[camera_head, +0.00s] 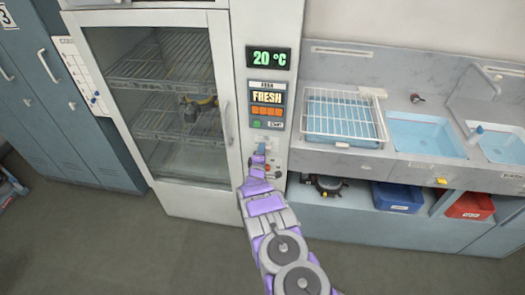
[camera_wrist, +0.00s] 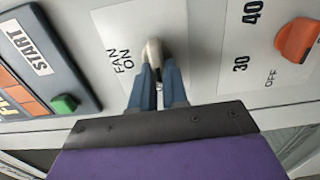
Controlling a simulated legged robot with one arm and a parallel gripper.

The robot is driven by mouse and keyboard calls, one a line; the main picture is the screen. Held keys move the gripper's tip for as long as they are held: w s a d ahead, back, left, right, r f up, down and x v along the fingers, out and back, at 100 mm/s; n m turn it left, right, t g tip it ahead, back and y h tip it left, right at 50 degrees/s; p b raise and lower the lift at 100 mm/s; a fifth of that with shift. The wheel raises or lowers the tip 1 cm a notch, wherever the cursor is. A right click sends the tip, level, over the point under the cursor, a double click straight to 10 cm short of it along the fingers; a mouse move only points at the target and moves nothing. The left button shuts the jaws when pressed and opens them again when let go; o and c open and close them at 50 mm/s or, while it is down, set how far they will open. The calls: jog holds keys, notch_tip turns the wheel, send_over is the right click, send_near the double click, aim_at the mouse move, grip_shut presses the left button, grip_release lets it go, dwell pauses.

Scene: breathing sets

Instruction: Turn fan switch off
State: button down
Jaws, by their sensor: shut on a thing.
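The fan switch (camera_wrist: 152,50) is a pale, rounded lever on a white plate, with a "FAN ON" label (camera_wrist: 123,60) to its left in the wrist view. My gripper (camera_wrist: 157,73) has its two blue-grey fingers closed around the lever. In the head view my gripper (camera_head: 261,149) reaches up to the cabinet's control column, below the "FRESH" panel (camera_head: 267,98). The fan switch is hidden there behind my gripper and arm.
In the wrist view, an orange knob (camera_wrist: 297,40) with a number scale is right of the switch, and a green START button (camera_wrist: 64,104) is left. A glass-door cabinet (camera_head: 165,100) stands left; a counter with sinks (camera_head: 425,137) stands right.

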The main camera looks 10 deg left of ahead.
jog(key=c, duration=1.1)
grip_release()
jog(key=shift+a+f, duration=0.15)
jog(key=shift+a, duration=0.35)
jog(key=shift+c, duration=0.2)
jog(key=shift+d, duration=0.1)
jog(key=shift+d, duration=0.15)
jog(key=s+a+p, duration=0.1)
jog(key=s, duration=1.6)
jog(key=shift+s, duration=0.15)
